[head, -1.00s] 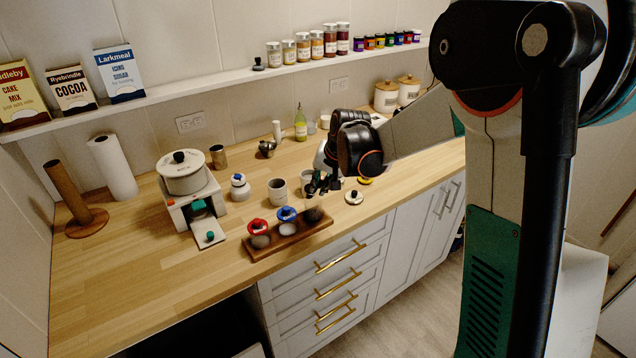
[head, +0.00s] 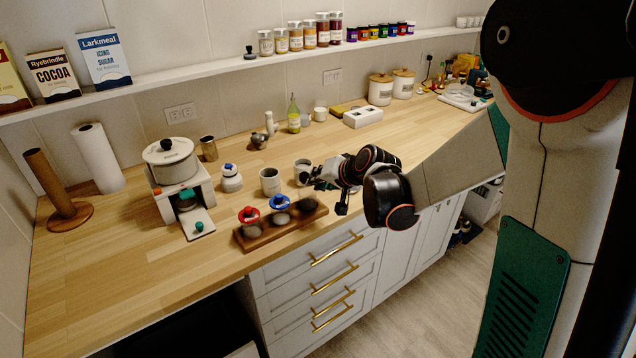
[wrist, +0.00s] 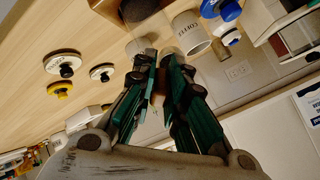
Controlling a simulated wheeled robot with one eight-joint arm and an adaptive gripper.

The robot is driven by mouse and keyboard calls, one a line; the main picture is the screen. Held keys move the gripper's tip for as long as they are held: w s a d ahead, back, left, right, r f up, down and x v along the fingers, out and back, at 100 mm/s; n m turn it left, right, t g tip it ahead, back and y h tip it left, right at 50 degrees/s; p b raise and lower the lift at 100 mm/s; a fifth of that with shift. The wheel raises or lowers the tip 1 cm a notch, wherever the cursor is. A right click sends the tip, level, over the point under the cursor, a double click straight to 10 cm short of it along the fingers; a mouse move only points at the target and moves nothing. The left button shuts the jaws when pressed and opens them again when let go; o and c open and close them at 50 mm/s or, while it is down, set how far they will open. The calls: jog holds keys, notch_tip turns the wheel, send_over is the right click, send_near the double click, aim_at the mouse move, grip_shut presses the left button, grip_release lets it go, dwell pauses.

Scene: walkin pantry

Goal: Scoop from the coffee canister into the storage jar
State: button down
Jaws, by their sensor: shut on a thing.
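A grey-white canister (head: 270,181) stands behind the wooden rack; in the wrist view the canister marked COFFEE (wrist: 192,32) lies just beyond my fingertips. A second light canister (head: 303,168) stands to its right, partly behind my gripper (head: 312,180). The rack (head: 255,241) holds small jars with a red lid (head: 249,214) and a blue lid (head: 280,202), and a dark jar (head: 306,204) at its right end. Which is the storage jar I cannot tell. My gripper (wrist: 161,60) is shut on a narrow brownish thing, apparently a scoop, mostly hidden between the green-backed fingers.
A white jar with a blue top (head: 231,178) and a pot on a stand (head: 170,165) are to the left. The front-left counter is clear. A shelf (head: 200,81) runs along the wall.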

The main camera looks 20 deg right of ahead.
jog(key=shift+s+d+f+t+y+b, duration=0.15)
jog(key=shift+f+t+b, duration=0.35)
jog(key=shift+b, duration=0.55)
jog(key=shift+s+a+f+t+y+b, duration=0.15)
jog(key=shift+f+t+y+b, duration=0.15)
jog(key=shift+t+b, duration=0.55)
jog(key=shift+s+d+f+b, duration=0.1)
jog(key=shift+d+b, duration=0.05)
jog(key=shift+b, duration=0.6)
jog(key=shift+d, duration=0.15)
